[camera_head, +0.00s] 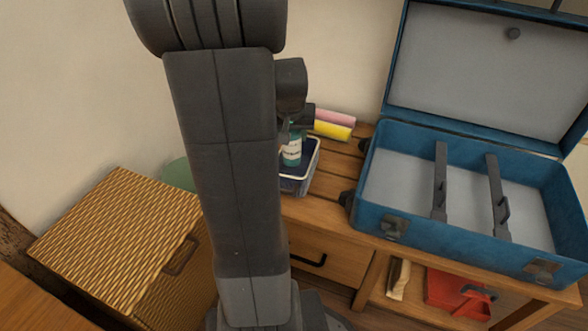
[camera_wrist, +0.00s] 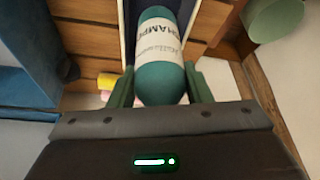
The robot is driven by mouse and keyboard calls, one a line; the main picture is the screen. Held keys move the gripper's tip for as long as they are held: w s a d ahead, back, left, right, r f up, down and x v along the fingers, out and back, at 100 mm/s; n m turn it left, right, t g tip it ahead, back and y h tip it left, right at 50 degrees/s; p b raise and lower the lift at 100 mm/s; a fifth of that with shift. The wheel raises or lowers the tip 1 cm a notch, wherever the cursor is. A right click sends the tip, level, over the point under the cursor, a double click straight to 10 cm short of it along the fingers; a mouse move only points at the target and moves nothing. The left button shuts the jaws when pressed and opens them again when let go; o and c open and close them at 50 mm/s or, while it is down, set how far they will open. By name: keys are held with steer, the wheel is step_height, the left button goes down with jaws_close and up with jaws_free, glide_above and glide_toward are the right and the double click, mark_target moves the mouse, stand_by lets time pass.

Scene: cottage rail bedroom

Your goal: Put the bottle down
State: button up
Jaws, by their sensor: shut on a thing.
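A teal-green bottle (camera_head: 292,153) with a white label reading "SHAMPO..." shows behind my arm, partly hidden by it. In the wrist view the bottle (camera_wrist: 161,62) lies between the two green fingers of my gripper (camera_wrist: 159,88), which is shut on it. A small blue-and-white open container (camera_head: 308,165) is on the wooden bench right at the bottle. The bottle's lower part is at or inside its rim; whether it touches the container's floor is hidden.
An open blue suitcase (camera_head: 470,225) stands on the bench (camera_head: 335,170) to the right. Pink (camera_head: 335,117) and yellow (camera_head: 332,131) rolls lie behind the container. A wicker box (camera_head: 115,235) stands at the left. A red item (camera_head: 455,293) is on the shelf below.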

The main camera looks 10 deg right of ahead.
mark_target(292, 155)
step_height(292, 155, down, 8)
steer(key=b, duration=0.3)
steer(key=shift+f, duration=0.15)
steer(key=shift+f, duration=0.2)
steer(key=o, duration=0.9)
steer(key=shift+r, duration=0.15)
steer(key=shift+r, duration=0.35)
steer(key=p+v, duration=0.4)
steer(key=v, duration=0.7)
steer(key=shift+s+r, duration=0.15)
steer(key=shift+r, duration=0.05)
